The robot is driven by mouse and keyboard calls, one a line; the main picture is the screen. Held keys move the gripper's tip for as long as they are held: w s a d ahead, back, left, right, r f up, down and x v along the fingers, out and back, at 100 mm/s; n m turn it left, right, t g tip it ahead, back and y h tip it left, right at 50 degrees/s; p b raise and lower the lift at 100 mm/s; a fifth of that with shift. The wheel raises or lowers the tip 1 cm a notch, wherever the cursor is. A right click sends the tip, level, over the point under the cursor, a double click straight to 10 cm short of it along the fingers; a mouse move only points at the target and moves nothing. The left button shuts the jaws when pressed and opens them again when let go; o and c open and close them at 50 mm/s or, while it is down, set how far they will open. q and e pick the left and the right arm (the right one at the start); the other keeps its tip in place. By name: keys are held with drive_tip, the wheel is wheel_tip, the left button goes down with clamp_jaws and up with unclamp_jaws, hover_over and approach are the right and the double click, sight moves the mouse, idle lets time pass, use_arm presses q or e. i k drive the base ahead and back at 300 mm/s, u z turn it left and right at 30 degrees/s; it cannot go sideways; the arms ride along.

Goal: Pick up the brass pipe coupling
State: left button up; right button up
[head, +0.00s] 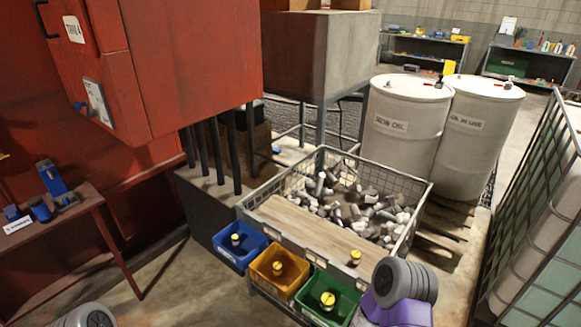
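A small brass-coloured piece with a yellow top (354,258) stands upright on the wooden board (300,232) at the front of the wire crate. It looks like the pipe coupling, but it is too small to be sure. Similar yellow-topped pieces stand in the blue bin (236,240), the yellow bin (277,268) and the green bin (327,300). Grey rounded parts of my arms show at the bottom left and bottom right. No fingertips of either gripper show, and nothing visible touches the pieces.
The wire crate (425,206) holds many grey metal parts behind the board. Two white drums (405,125) stand behind it. A red machine (190,60) and a red-brown bench (75,225) are at left; a caged tank (545,230) is at right. Floor is clear at lower left.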

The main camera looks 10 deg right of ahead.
sight(355, 255)
drive_tip(key=z, duration=0.55)
drive_tip(key=k, duration=0.65)
drive_tip(key=z, duration=0.8)
drive_tip(key=i, duration=1.35)
drive_tip(key=u, duration=0.7)
